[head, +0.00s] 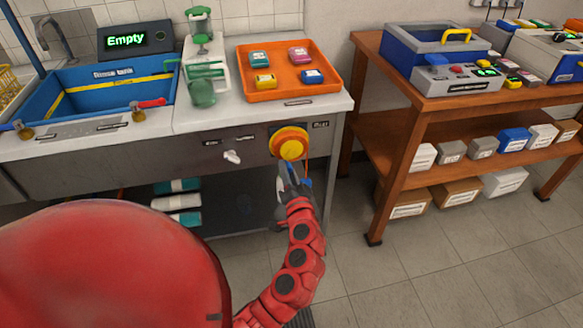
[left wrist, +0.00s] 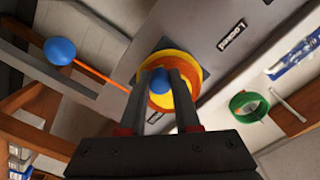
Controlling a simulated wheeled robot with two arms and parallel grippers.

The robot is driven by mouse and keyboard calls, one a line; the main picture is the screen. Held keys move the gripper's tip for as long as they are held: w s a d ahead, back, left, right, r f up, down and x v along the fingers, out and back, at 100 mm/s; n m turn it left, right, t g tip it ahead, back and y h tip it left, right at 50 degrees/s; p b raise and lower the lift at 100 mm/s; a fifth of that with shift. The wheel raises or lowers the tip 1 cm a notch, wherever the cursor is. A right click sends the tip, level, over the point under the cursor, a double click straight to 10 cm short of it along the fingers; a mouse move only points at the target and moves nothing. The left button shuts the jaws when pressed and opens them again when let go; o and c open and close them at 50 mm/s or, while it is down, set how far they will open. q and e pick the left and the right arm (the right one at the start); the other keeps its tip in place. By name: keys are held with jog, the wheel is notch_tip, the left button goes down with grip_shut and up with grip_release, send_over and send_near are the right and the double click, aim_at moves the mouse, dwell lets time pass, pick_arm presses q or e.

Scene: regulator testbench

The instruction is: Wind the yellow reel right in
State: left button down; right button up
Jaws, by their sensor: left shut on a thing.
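The yellow reel (head: 292,143) with orange rings sits on the grey front panel of the bench, below the orange tray. In the left wrist view the reel (left wrist: 184,99) lies behind my fingers, which hide part of it. My left gripper (head: 289,167) reaches up to the reel from below; its fingers are shut on a blue knob (left wrist: 160,81) in front of the reel's face. An orange cord (left wrist: 103,77) runs out from the reel to a blue ball (left wrist: 60,51). My right gripper is not in view.
A white knob (head: 232,157) is on the panel left of the reel. The orange tray (head: 290,97) with several small blocks and a green-and-white device (head: 205,72) stand on the counter. A wooden shelf (head: 398,150) stands to the right, with clear floor before it.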

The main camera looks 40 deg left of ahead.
aim_at(277, 153)
pick_arm(q)
jog(key=m+p, duration=0.1)
jog(key=m, duration=0.1)
jog(key=r+m+p, duration=0.1)
jog(key=m, duration=0.1)
jog(key=s+m+p, duration=0.1)
jog(key=p, duration=0.1)
jog(key=shift+a+r+m, duration=0.4)
jog(key=m+p, duration=0.1)
jog(key=r+m+p, duration=0.1)
jog(key=m+p, duration=0.1)
jog(key=shift+s+a, duration=0.15)
jog(key=shift+s, duration=0.05)
jog(key=shift+r+m+p, duration=0.25)
jog(key=shift+m+p, duration=0.3)
jog(key=shift+m, duration=0.35)
jog(key=shift+r+m+p, duration=0.2)
jog(key=shift+m+p, duration=0.3)
jog(key=shift+m, duration=0.4)
jog(key=shift+a, duration=0.1)
jog(key=c, duration=0.6)
grip_release()
jog(key=shift+s, duration=0.15)
jog(key=shift+b+v, duration=1.5)
jog(key=shift+v, duration=7.2)
